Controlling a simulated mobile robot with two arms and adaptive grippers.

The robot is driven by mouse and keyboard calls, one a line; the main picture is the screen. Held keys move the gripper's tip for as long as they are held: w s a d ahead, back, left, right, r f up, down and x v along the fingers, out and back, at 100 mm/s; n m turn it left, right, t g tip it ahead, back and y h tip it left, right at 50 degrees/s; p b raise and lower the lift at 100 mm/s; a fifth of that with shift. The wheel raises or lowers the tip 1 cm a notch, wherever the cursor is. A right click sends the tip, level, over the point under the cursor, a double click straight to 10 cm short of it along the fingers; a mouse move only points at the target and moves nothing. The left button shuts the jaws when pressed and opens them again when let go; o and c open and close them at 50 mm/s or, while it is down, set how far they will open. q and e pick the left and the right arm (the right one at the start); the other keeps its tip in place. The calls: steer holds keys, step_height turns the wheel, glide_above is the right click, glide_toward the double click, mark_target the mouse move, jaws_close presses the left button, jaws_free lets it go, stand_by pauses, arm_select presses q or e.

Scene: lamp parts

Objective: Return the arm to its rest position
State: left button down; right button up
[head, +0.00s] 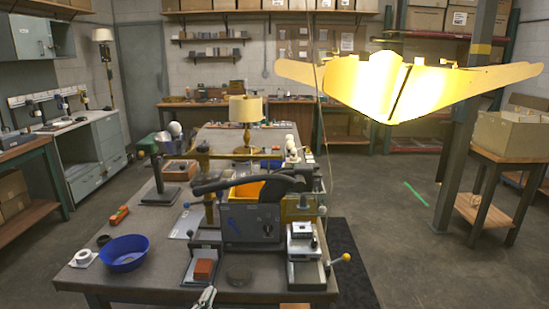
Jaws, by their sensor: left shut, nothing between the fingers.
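My left gripper (205,298) shows only in part at the bottom edge of the head view, in front of the near edge of the workbench (150,285). Its fingers are shut and hold nothing. The rest of the left arm is out of the picture. My right gripper is not in view. A table lamp with a beige shade and a brass-coloured base (245,112) stands upright towards the far part of the benches, well away from the gripper.
A blue bowl (123,254), a small fixture with a red block (204,269), a dark grey machine (250,222) and a vise-like device (304,250) crowd the bench. A bright yellow wing-shaped fixture (400,90) hangs at upper right. Floor at right is partly clear.

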arm_select(q)
steer(key=s+a+f+n+g+y, duration=0.1)
steer(key=s+f+n+g, duration=0.15)
steer(key=s+f, duration=0.7)
steer(key=s+a+f+n+g, duration=0.1)
steer(key=s+f+g, duration=0.25)
steer(key=f, duration=1.15)
steer(key=s+a+f+n+g+y, duration=0.1)
steer(key=s+f+n+g, duration=0.15)
steer(key=s+f, duration=0.7)
steer(key=s+a+f+n+g, duration=0.1)
steer(key=s+f+g, duration=0.1)
steer(key=s+f, duration=0.4)
steer(key=s+a+f+n+g, duration=0.1)
steer(key=s+f+g, duration=0.2)
steer(key=s, duration=1.4)
steer(key=s+a+f+n+g, duration=0.1)
steer(key=s+f+g, duration=0.2)
steer(key=s+f, duration=0.7)
steer(key=shift+s+f+y, duration=0.3)
steer(key=shift+s+f, duration=0.1)
steer(key=shift+s, duration=0.25)
